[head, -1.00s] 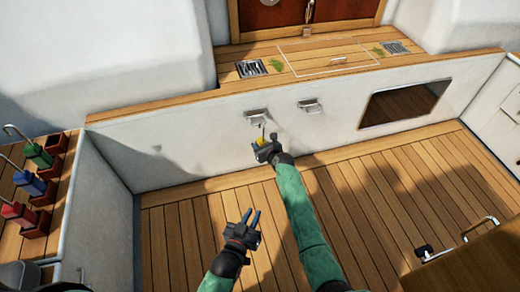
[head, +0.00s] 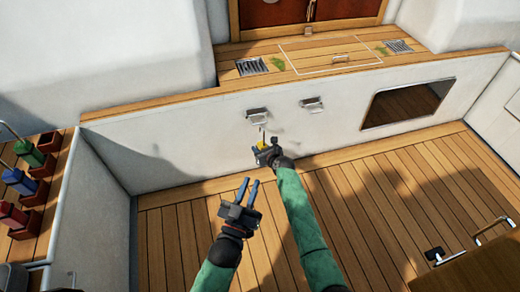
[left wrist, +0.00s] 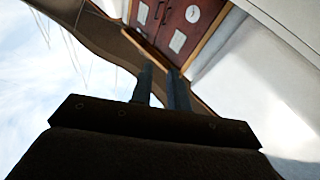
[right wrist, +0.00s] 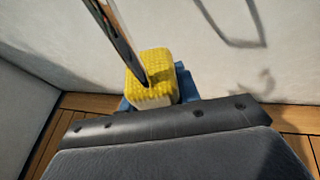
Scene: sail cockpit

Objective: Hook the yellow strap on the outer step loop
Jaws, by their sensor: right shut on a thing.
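A yellow strap handle (head: 261,147) with a thin metal hook rising from it is held in my right gripper (head: 263,153). In the right wrist view the yellow block (right wrist: 150,75) sits between the fingers, its dark shaft running out of the top edge. Two metal step loops, a left one (head: 257,115) and a right one (head: 312,104), stick out of the white wall. The hook is just below the left loop; I cannot tell whether they touch. My left gripper (head: 248,185) is open and empty, lower, over the floor. Its fingers show apart in the left wrist view (left wrist: 162,85).
Red (head: 14,216), blue (head: 20,182) and green (head: 28,153) handles stand in holders on the left bench. The white wall (head: 180,150) faces me, with a dark opening (head: 408,103) at right. The plank floor (head: 380,200) is mostly clear.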

